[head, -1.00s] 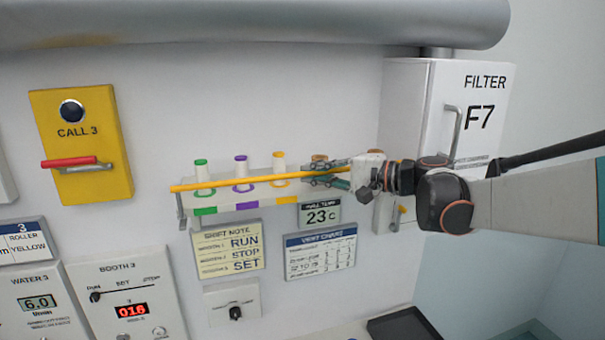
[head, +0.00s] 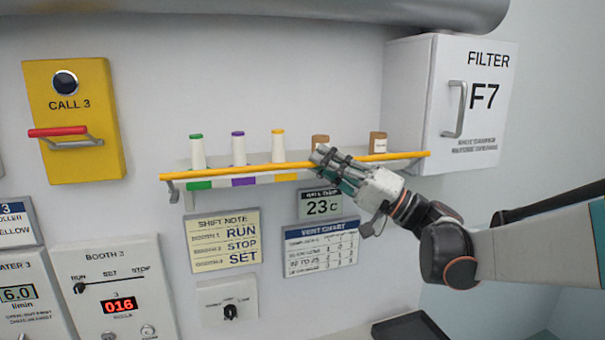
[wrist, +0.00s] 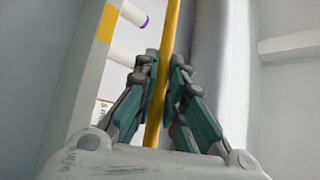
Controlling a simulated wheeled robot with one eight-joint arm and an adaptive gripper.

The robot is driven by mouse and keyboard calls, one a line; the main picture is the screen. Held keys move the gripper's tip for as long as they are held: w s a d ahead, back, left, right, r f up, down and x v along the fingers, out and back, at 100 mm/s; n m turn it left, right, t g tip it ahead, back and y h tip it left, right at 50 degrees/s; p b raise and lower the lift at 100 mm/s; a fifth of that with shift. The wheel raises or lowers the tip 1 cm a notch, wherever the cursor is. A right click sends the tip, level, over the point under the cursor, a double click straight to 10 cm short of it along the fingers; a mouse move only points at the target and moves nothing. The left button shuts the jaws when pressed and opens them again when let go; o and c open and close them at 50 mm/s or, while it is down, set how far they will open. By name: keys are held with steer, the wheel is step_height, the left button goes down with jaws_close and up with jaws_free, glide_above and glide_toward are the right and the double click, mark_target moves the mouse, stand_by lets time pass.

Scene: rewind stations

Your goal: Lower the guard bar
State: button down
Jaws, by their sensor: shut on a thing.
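The guard bar (head: 230,170) is a thin yellow rod running along the front of a wall shelf (head: 180,164), held out by a grey bracket at its left end. In the head view it crosses just above the shelf's coloured labels, in front of the bottle bases. My gripper (head: 325,158) reaches in from the right and is shut on the bar right of its middle. In the wrist view the bar (wrist: 173,25) passes between the two fingers of my gripper (wrist: 163,65). My gripper hides part of the bar and shelf.
Several capped bottles, one with a purple cap (head: 238,150), stand on the shelf. A white FILTER F7 cabinet (head: 415,100) stands at the right. Below hang a note (head: 222,241), a 23 C display (head: 320,206) and a chart (head: 320,247). A yellow CALL 3 box (head: 85,115) is left.

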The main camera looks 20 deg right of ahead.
steer(key=shift+s+f+n+g+y+b, duration=0.25)
steer(key=shift+f+n+g+y+b, duration=0.3)
steer(key=shift+n+g+y+b, duration=0.85)
steer(key=shift+s+f+n+g+y+b, duration=0.35)
steer(key=shift+f+n+y+b, duration=0.4)
steer(key=shift+n, duration=1.45)
steer(key=shift+s+f+n+g+y+b, duration=0.2)
steer(key=shift+f+n+g+y+b, duration=0.2)
steer(key=shift+n+g+y+b, duration=1.1)
steer(key=shift+n+t+p, duration=0.35)
steer(key=shift+n+p, duration=0.1)
steer(key=shift+n, duration=0.05)
steer(key=c, duration=1.7)
jaws_free()
steer(key=shift+o, duration=0.2)
steer(key=v, duration=1.2)
